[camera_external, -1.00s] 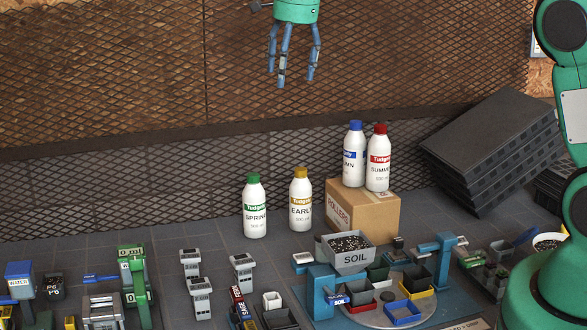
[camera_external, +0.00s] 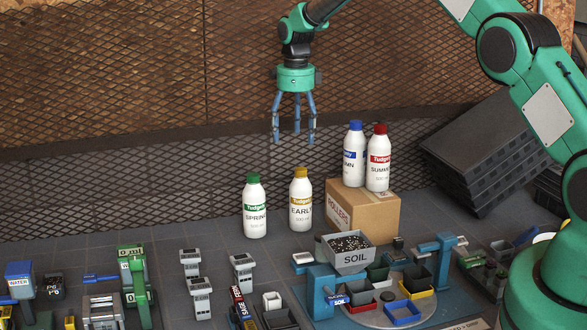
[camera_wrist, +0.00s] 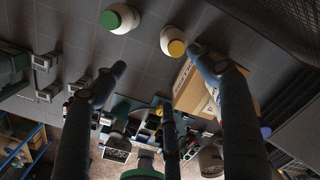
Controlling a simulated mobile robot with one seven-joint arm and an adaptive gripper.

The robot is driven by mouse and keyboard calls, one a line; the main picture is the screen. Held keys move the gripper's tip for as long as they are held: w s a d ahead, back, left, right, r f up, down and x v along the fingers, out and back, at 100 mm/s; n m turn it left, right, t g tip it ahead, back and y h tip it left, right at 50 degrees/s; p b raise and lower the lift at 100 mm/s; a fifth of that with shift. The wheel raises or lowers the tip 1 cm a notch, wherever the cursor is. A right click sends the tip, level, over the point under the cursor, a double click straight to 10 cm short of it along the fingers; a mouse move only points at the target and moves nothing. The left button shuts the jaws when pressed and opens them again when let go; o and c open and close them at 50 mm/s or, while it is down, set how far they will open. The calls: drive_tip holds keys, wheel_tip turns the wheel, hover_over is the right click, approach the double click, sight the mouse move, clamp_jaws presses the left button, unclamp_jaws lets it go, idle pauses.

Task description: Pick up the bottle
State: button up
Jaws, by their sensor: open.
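Two white bottles stand upright on the dark bench: one with a green cap (camera_external: 255,208) and one with a yellow cap (camera_external: 300,203). A blue-capped bottle (camera_external: 353,158) and a red-capped bottle (camera_external: 379,160) stand on a cardboard box (camera_external: 363,217). My gripper (camera_external: 294,138) is open and empty, pointing down, above the yellow-capped bottle with a clear gap. In the wrist view, the green-capped bottle (camera_wrist: 120,18) and the yellow-capped bottle (camera_wrist: 173,40) show near the top, beyond my blue fingers (camera_wrist: 165,75). Which bottle is meant cannot be told.
A soil hopper (camera_external: 350,252) with blue stands and small trays is in front of the box. Small grey devices (camera_external: 190,263) stand to the left. Dark stacked trays (camera_external: 480,150) lean at the right. A mesh wall is behind the bottles.

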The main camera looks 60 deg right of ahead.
drive_tip(key=m, duration=0.2)
hover_over(300, 169)
wheel_tip(300, 169, down, 5)
drive_tip(key=shift+s+a+r, duration=0.1)
drive_tip(key=shift+f, duration=4.35)
drive_tip(key=shift+f, duration=0.15)
drive_tip(key=shift+d+f, duration=0.2)
drive_tip(key=shift+f, duration=2.25)
